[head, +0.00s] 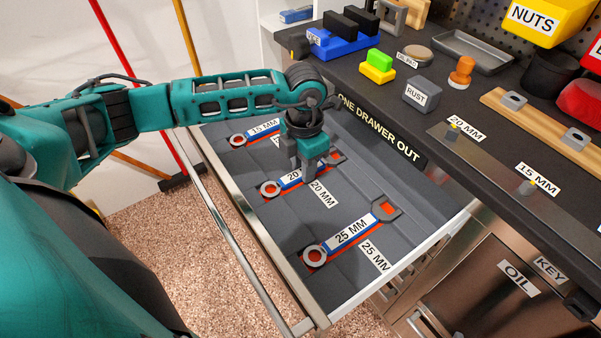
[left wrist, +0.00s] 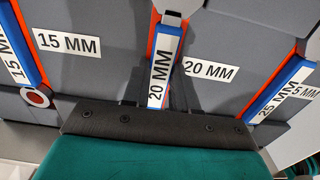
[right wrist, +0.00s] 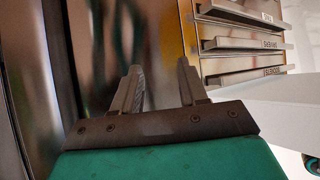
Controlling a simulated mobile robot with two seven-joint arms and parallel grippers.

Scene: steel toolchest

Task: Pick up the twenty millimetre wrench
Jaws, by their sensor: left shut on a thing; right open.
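The twenty millimetre wrench (head: 291,181) lies in the middle of the open drawer, in its red-edged slot, with a blue handle labelled 20 MM. Its ring end points to the drawer front. My left gripper (head: 308,178) points down over it and is shut on its handle. In the left wrist view the wrench (left wrist: 163,65) runs down between the fingers, and its lower end is hidden by the gripper body. The 15 MM wrench (head: 262,130) and the 25 MM wrench (head: 346,236) lie on either side. My right gripper (right wrist: 162,85) is open and empty beside steel cabinet fronts.
The drawer's front rail (head: 238,240) and right side wall (head: 400,258) border the wrenches.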

